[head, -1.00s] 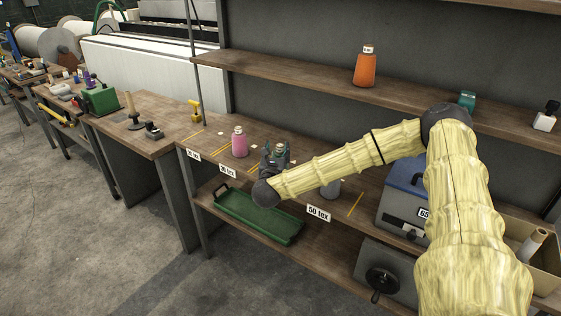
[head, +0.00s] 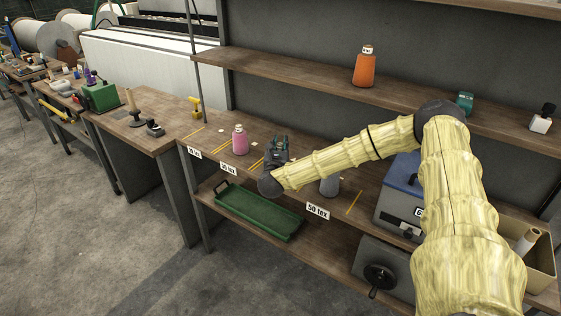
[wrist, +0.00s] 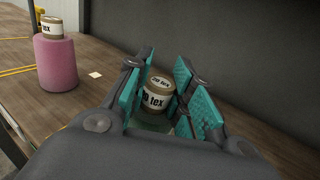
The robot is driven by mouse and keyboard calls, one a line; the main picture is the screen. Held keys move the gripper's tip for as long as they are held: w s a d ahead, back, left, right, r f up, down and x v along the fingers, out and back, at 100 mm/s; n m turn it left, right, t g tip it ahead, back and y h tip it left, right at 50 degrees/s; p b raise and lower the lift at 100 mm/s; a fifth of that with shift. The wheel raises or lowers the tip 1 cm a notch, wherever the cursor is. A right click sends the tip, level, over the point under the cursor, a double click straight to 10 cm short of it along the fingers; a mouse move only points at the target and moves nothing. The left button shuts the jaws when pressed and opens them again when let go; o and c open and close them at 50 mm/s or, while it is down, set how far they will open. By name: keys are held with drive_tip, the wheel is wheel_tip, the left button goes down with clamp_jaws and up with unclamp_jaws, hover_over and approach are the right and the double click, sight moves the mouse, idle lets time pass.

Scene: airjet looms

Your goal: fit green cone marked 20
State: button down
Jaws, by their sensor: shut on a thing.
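My gripper (head: 279,144) is over the middle of the workbench top, between the pink cone and a grey cone. In the wrist view its teal-padded fingers (wrist: 163,75) are shut around the green cone (wrist: 152,122). The cone's pale cap reads "20 tex", and only its top and a little green body show. The gripper hides the rest, so I cannot tell whether its base touches the bench. In the head view I cannot make out the cone behind the fingers.
A pink cone (head: 239,140) stands left of my gripper; it also shows in the wrist view (wrist: 57,75). A grey cone (head: 330,185) stands right. An orange cone (head: 365,68) is on the upper shelf. Yellow lines and tex labels (head: 318,211) mark the bench. A green tray (head: 256,210) lies below.

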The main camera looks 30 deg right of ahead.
drive_tip(key=shift+r, duration=0.1)
idle(0.3)
drive_tip(key=shift+r+b, duration=0.5)
drive_tip(key=shift+b, duration=0.05)
drive_tip(key=shift+r+b, duration=0.65)
drive_tip(key=shift+r, duration=0.3)
drive_tip(key=w+a+r+b+v, duration=0.1)
drive_tip(key=b+v, duration=0.4)
drive_tip(key=v, duration=1.1)
drive_tip(key=shift+r+b, duration=0.3)
drive_tip(key=shift+r, duration=0.2)
drive_tip(key=c, duration=2)
unclamp_jaws()
clamp_jaws()
